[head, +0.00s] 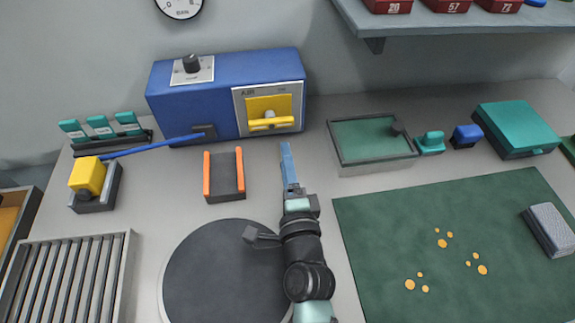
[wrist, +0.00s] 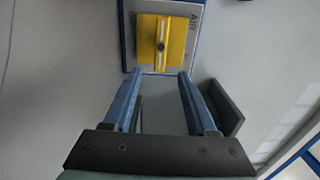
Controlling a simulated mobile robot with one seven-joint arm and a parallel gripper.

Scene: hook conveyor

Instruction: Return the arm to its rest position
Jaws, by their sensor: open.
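My gripper (head: 287,168) is over the bench in the head view, in front of the blue machine and right of the orange-sided holder. In the wrist view my gripper (wrist: 158,75) shows two blue fingers set apart with nothing between them. A yellow panel with a handle (wrist: 160,42) lies beyond the fingertips in that view. The same yellow panel (head: 268,107) is on the front of the blue machine (head: 215,70) in the head view. My arm reaches forward from the bottom of the head view.
A grey round plate (head: 205,275) lies left of my arm, and a green mat (head: 390,230) lies right. The orange-sided holder (head: 224,180), a glass-topped tray (head: 370,166) and a yellow block on a stand (head: 88,175) are nearby. A shelf (head: 470,22) overhangs at upper right.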

